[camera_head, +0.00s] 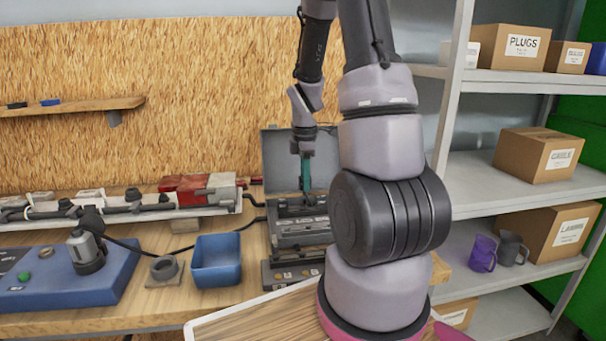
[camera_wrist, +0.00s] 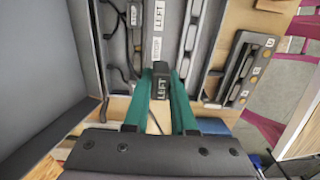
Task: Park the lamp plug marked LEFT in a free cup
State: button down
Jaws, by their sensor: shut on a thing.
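My gripper (camera_wrist: 161,92), with green fingers, is shut on a black plug (camera_wrist: 163,82) whose label reads LEFT. In the head view my gripper (camera_head: 306,178) points down over the open grey case (camera_head: 286,152). In the wrist view the plug is at the fingertips, above the case; whether it touches anything below cannot be told. I cannot tell which cups are free.
A blue bin (camera_head: 217,262), a grey ring (camera_head: 165,269) and a blue panel with a round connector (camera_head: 87,252) stand left on the bench. A light bar with a red and white lamp (camera_head: 196,188) lies behind. Shelves with boxes (camera_head: 535,153) stand right.

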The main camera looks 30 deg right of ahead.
jog(key=s, duration=0.1)
jog(key=s+a+f, duration=0.1)
jog(key=s, duration=0.3)
jog(key=shift+s+a+f, duration=0.15)
jog(key=shift+a+f, duration=0.05)
jog(key=shift+a, duration=0.05)
jog(key=shift+f, duration=1.8)
jog(key=shift+f, duration=0.45)
jog(key=shift+f, duration=0.1)
jog(key=shift+f, duration=0.45)
